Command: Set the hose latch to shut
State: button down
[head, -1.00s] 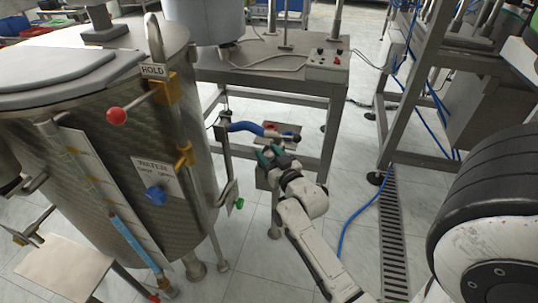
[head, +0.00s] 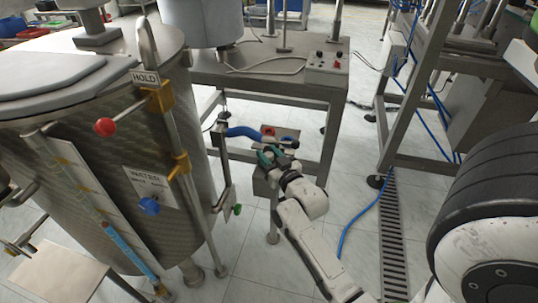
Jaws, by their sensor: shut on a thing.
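A short blue hose (head: 243,131) runs right from a metal pipe beside the steel tank (head: 110,125) toward a small grey shelf under the table. My gripper (head: 268,155), with teal fingers, is at the right end of the hose, low beside the shelf. It is shut on a small part there, which looks like the hose latch. The fingers hide most of that part, so I cannot tell the latch's position. Red parts (head: 267,130) show just behind the hose end.
A metal table (head: 290,75) with a small control box (head: 327,66) stands above and behind my gripper. A floor drain (head: 392,240) lies right.

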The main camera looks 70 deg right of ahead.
jog(key=shift+d, duration=0.25)
jog(key=shift+a, duration=0.2)
jog(key=c, duration=0.8)
grip_release()
jog(key=shift+d, duration=0.1)
jog(key=p+v, duration=0.1)
jog(key=v, duration=0.9)
jog(key=shift+s+a, duration=0.25)
jog(key=shift+a, duration=0.05)
